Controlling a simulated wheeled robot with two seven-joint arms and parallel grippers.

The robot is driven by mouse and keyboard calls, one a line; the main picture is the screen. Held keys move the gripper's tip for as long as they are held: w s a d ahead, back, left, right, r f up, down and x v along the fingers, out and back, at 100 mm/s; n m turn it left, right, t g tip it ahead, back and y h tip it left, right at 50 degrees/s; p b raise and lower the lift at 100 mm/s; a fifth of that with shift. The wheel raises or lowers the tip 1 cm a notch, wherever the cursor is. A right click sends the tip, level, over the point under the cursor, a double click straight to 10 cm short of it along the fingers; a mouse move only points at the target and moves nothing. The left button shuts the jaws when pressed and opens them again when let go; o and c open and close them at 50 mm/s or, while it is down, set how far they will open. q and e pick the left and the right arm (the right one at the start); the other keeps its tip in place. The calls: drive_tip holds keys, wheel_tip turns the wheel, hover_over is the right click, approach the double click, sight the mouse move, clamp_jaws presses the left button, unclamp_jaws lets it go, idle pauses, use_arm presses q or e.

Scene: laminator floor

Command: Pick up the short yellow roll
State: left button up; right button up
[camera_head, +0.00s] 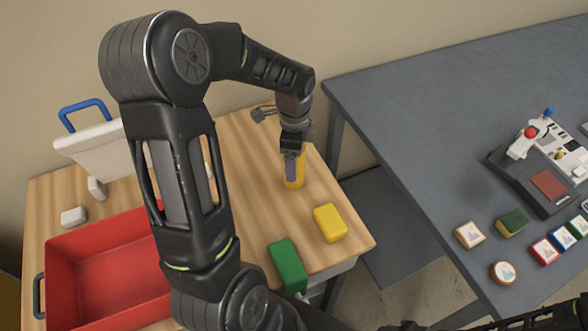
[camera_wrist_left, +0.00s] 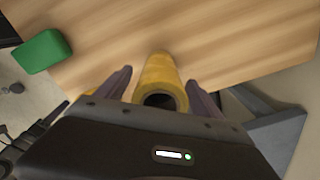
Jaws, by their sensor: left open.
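The short yellow roll (camera_head: 297,182) stands on the wooden table in the head view, partly hidden behind my left gripper (camera_head: 291,168). In the left wrist view the yellow roll (camera_wrist_left: 157,72) shows its hollow dark end toward the camera. It lies between the two fingers of my left gripper (camera_wrist_left: 160,78), which is open, with a gap visible on each side of the roll. I cannot tell how far down the fingers reach along it. My right gripper is not in view.
A yellow block (camera_head: 330,222) and a green block (camera_head: 287,265) lie near the roll; the green block also shows in the left wrist view (camera_wrist_left: 42,50). A red bin (camera_head: 60,270) stands left. A grey table (camera_head: 430,110) holds a device (camera_head: 545,180) and small items.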

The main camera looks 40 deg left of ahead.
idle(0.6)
use_arm(q)
clamp_jaws()
idle(0.7)
